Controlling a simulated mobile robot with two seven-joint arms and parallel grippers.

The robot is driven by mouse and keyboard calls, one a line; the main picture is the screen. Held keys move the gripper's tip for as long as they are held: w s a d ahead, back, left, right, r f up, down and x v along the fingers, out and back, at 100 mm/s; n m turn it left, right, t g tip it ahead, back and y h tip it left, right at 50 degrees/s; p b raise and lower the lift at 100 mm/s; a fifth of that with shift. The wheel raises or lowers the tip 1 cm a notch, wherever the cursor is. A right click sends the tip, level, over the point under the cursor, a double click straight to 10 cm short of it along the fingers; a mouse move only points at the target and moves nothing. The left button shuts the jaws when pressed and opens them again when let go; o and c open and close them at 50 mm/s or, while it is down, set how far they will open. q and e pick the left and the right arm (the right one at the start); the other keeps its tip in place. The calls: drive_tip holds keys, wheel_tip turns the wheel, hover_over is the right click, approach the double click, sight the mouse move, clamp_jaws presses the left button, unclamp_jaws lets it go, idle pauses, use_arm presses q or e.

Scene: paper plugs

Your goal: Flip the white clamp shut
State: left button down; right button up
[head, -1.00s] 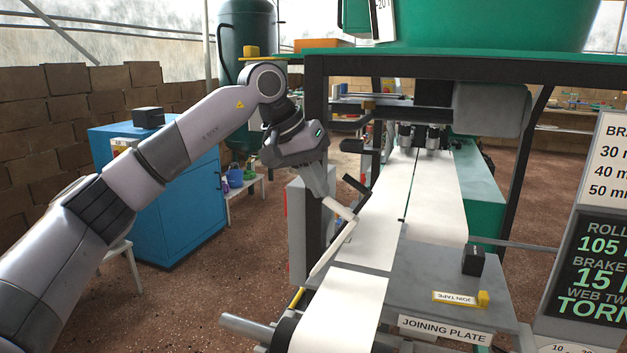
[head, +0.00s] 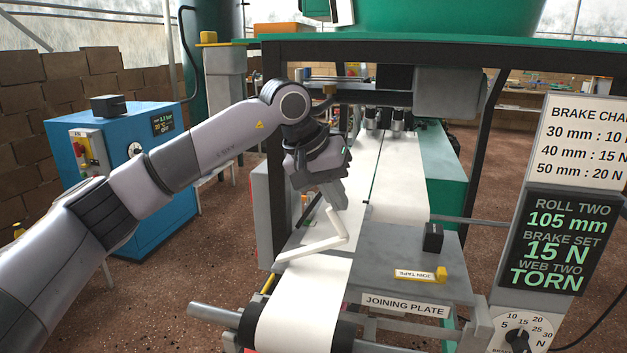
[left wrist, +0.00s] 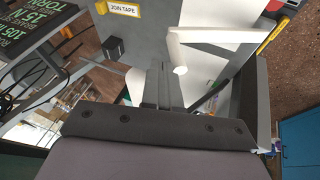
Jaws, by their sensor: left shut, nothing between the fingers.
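The white clamp (head: 310,249) is a thin L-shaped bar. My left gripper (head: 338,204) is shut and empty, just above and beside the short arm. In the left wrist view the clamp (left wrist: 212,36) shows just right of the closed fingers (left wrist: 160,85), its round end close to them. I cannot tell if they touch. My right gripper is out of view.
The grey joining plate (head: 390,255) carries a black block (head: 433,238) and yellow-ended join tape (head: 413,274). A green machine top (head: 460,52) overhangs the webs. A sign post (head: 540,240) stands at right and a blue cabinet (head: 115,150) at left.

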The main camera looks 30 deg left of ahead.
use_arm(q)
drive_tip(key=d+f, duration=0.2)
drive_tip(key=w+d+f+b, duration=0.1)
drive_tip(key=d+f, duration=0.1)
drive_tip(key=shift+f, duration=0.15)
drive_tip(key=shift+a, duration=0.1)
idle(1.1)
drive_tip(key=b+v, duration=0.1)
drive_tip(key=v, duration=0.6)
drive_tip(key=shift+s, duration=0.1)
idle(0.4)
